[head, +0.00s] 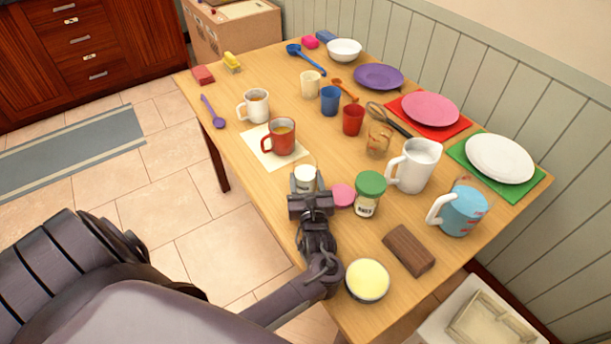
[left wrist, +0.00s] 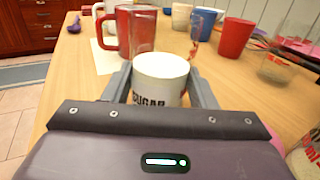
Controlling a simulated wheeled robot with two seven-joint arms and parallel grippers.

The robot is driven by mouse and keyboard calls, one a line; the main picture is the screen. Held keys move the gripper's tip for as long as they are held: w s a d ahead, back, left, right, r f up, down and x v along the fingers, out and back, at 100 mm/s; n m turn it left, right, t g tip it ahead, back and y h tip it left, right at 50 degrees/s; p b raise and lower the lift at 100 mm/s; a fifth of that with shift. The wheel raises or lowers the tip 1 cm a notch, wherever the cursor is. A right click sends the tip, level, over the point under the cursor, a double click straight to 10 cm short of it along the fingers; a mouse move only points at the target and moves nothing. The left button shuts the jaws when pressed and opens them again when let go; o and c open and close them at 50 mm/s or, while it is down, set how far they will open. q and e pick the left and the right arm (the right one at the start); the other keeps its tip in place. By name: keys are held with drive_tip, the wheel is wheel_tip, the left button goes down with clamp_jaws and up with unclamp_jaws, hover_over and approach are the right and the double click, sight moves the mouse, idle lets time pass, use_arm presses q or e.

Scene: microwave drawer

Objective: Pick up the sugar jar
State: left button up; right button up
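The sugar jar (head: 305,180) is clear glass with white contents and stands upright near the table's left edge. In the left wrist view, the sugar jar (left wrist: 161,78) shows a dark "SUGAR" label, partly hidden by my gripper. My left gripper (head: 305,187) is low at the jar. In the left wrist view, the fingers of my left gripper (left wrist: 161,88) lie on either side of the jar, very close to it. I cannot tell whether they touch it. My right gripper is not in view.
A pink lid (head: 343,194) and a green-lidded jar (head: 369,195) stand close right of the sugar jar. A red mug (head: 279,137) on a napkin is just behind. A brown block (head: 409,250) and a yellow-topped bowl (head: 367,281) are nearer. Cups and plates fill the far side.

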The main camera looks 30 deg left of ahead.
use_arm(q)
drive_tip(key=c, duration=0.4)
drive_tip(key=shift+r, duration=0.15)
drive_tip(key=shift+r+p, duration=5.4)
drive_tip(key=shift+r, duration=4.55)
